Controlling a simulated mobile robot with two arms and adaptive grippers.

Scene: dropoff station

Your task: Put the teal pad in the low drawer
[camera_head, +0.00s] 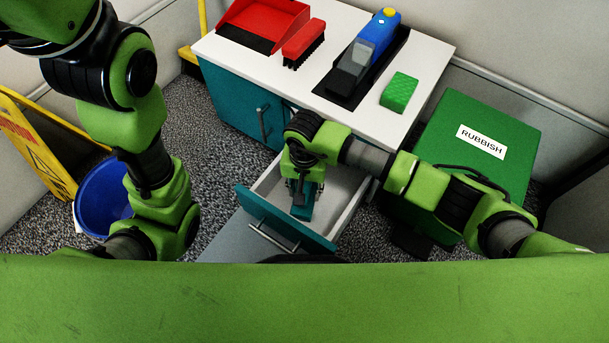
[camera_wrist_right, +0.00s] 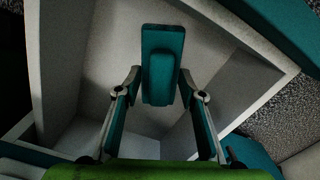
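The low drawer (camera_head: 347,204) is pulled out from the white-topped cabinet, with its inside showing pale. My right gripper (camera_head: 304,188) reaches down into the drawer opening with the teal pad (camera_head: 301,208) at its fingertips. In the right wrist view the pad (camera_wrist_right: 162,45) stands out between the two fingertips of the right gripper (camera_wrist_right: 160,88), which are closed in around it. The drawer's pale walls (camera_wrist_right: 240,92) surround it there. Whether the pad touches the drawer floor is hard to tell. My left arm hangs at the left; its gripper is out of view.
On the cabinet top (camera_head: 310,83) lie a red dustpan (camera_head: 275,18), a brush (camera_head: 304,43), a blue-grey tool (camera_head: 368,52) and a green sponge (camera_head: 399,92). A green rubbish bin (camera_head: 505,115) stands right of the drawer. A blue bucket (camera_head: 100,200) and yellow sign (camera_head: 35,150) stand left.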

